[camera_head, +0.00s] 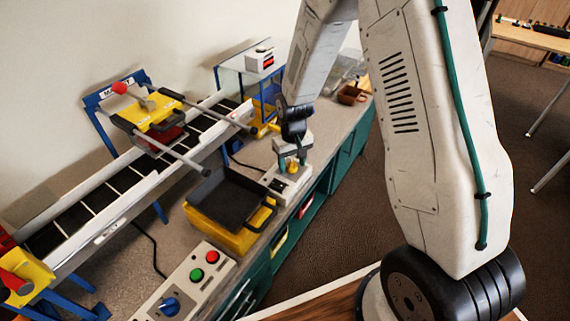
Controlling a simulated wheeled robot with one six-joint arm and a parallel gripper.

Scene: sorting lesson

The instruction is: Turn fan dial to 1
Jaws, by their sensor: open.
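A small light-grey control box (272,181) sits near the counter's front edge, with a yellow knob (292,167) on top. Its markings are too small to read, so I cannot tell its setting or whether it is the fan dial. A second control box (205,277) at the bottom carries a blue dial (169,304), a green button (196,275) and a red button (212,257).
A yellow bin with a black tray (231,200) stands between the two boxes. A sloped conveyor (110,189) on blue legs runs along the wall, with a yellow unit (150,112) above it. A brown container (351,95) stands farther back.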

